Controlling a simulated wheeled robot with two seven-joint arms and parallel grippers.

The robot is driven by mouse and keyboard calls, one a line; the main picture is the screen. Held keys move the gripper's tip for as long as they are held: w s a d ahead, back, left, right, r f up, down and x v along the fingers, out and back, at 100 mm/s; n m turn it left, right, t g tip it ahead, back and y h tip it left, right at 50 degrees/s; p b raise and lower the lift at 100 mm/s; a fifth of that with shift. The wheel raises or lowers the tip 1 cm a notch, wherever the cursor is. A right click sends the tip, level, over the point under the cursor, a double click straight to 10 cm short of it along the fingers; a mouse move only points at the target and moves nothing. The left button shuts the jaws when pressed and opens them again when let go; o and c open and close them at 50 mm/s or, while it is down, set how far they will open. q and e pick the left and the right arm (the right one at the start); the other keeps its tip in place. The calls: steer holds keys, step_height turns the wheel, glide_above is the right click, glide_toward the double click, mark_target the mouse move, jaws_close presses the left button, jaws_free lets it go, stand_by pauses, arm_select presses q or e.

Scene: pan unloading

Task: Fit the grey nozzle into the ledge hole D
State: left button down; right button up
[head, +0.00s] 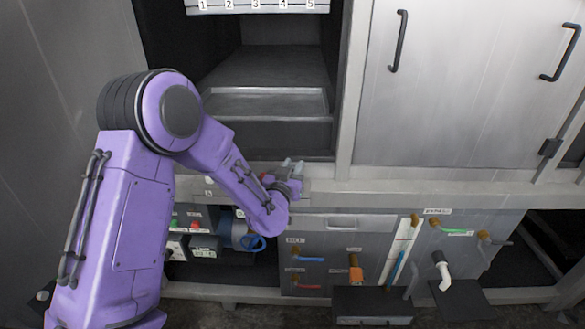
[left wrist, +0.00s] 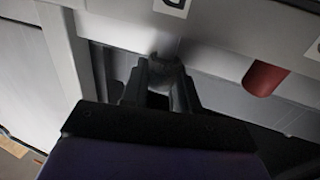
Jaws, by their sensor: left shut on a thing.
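My left arm reaches across the head view to the ledge (head: 330,186), with the left gripper (head: 291,176) at the ledge's front. In the left wrist view the left gripper (left wrist: 160,88) is shut on a dark grey piece, the grey nozzle (left wrist: 165,62), at its fingertips. The nozzle is up against the pale ledge (left wrist: 120,22), just below a white label (left wrist: 174,4) with a partly cut-off letter that looks like D. The hole itself is hidden, so I cannot tell whether the nozzle is in it. My right gripper is not in view.
A red nozzle (left wrist: 265,78) hangs from the ledge to the right of the gripper. Below the ledge are an orange-handled valve (head: 355,272), coloured levers and a white pipe (head: 443,272). An open bay (head: 265,70) lies behind; a closed cabinet (head: 455,80) stands right.

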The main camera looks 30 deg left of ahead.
arm_select(q)
steer(key=shift+f+b, duration=1)
steer(key=shift+f, duration=0.4)
stand_by(0.5)
steer(key=c, duration=0.8)
jaws_free()
steer(key=v, duration=1)
steer(key=shift+s, duration=0.3)
